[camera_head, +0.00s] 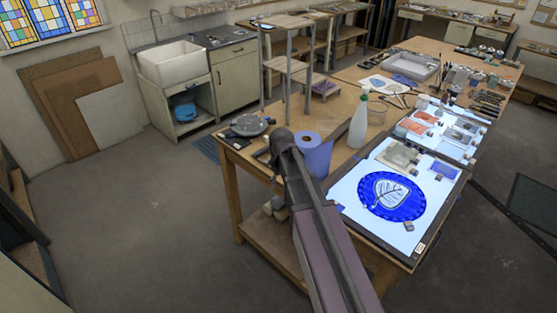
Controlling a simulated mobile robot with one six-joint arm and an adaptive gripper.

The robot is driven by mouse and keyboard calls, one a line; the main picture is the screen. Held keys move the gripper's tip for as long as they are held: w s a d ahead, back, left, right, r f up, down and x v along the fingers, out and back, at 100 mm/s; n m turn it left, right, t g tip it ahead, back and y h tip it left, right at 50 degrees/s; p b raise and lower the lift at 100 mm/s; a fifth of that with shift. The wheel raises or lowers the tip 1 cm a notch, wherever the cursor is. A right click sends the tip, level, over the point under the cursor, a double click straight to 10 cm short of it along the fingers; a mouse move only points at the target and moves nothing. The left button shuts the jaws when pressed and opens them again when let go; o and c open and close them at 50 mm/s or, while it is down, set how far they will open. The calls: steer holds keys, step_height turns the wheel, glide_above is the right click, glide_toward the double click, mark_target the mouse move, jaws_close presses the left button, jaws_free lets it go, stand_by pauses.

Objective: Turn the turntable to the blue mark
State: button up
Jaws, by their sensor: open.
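The turntable (249,125) is a small dark round disc with a lighter middle. It sits at the left end of the long wooden table, near its corner. A blue mark on it is too small to make out. My arm reaches up from the bottom of the view over the table's near edge. My gripper (263,156) is a small dark shape at the arm's far end, in front of and slightly right of the turntable. It is open and appears apart from the turntable. My own arm partly hides it.
A blue paper roll (309,150) stands close to the right of my arm, with a white spray bottle (358,122) beyond it. A lit panel (348,193) carries a blue painted glass disc (391,197). A wooden shelf stand (289,68) rises behind the turntable. Floor to the left is clear.

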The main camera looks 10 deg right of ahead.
steer(key=s+f+m+b, duration=0.2)
steer(key=s+f+b, duration=0.2)
steer(key=s, duration=0.3)
steer(key=s+a+f+m+b, duration=0.1)
steer(key=s+f+b, duration=0.3)
steer(key=s, duration=0.4)
steer(key=shift+s+a+f+m+g+b, duration=0.15)
steer(key=shift+a+f+m+g+b, duration=0.2)
steer(key=shift+f+m, duration=0.3)
steer(key=shift+d, duration=0.1)
